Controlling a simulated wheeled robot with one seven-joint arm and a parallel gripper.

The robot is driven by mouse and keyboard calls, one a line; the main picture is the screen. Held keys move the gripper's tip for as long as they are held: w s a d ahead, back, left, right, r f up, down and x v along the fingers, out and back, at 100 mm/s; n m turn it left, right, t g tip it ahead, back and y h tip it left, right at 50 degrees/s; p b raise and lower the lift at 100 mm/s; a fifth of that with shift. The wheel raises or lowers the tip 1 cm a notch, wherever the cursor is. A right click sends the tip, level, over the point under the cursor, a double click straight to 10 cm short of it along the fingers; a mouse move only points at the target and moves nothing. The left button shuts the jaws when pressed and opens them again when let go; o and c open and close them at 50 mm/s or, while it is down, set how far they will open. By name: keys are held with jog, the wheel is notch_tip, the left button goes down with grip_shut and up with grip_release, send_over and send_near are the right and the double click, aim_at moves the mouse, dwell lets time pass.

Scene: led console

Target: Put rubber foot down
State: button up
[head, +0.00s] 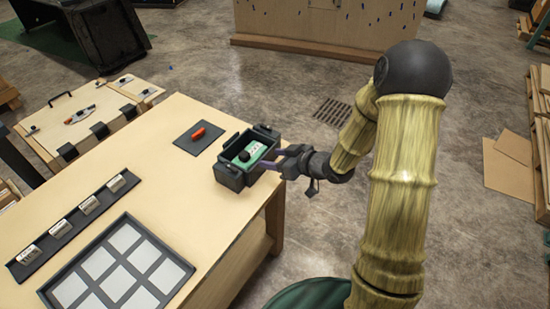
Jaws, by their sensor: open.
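My gripper (276,159) is open at the right side of a dark open box (229,176) near the table's right edge. Its fingers reach to the box's right wall; I cannot tell whether they touch it. In the box lies a green piece (240,164) with a white label. A small dark round thing (244,156) sits on the green piece; it may be the rubber foot, but it is too small to be sure. No thing shows clearly between the fingers.
A dark mat (190,141) with a red-orange piece lies behind the box to the left. A grey tray (70,290) with pale square compartments and a dark rack (95,212) with several labelled pieces fill the front left. Bare wooden table (190,213) lies between.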

jog(key=s+d+r+m+g+h, duration=0.15)
jog(key=s+d+m+h, duration=0.25)
jog(key=d+h, duration=0.45)
jog(key=s+d+r+m+g, duration=0.1)
jog(key=s+r+m+g, duration=0.1)
jog(key=s, duration=0.5)
jog(key=s+d+r+m+g+h, duration=0.1)
jog(key=s+m+g, duration=0.1)
jog(key=s, duration=0.6)
jog(key=shift+r+m, duration=0.4)
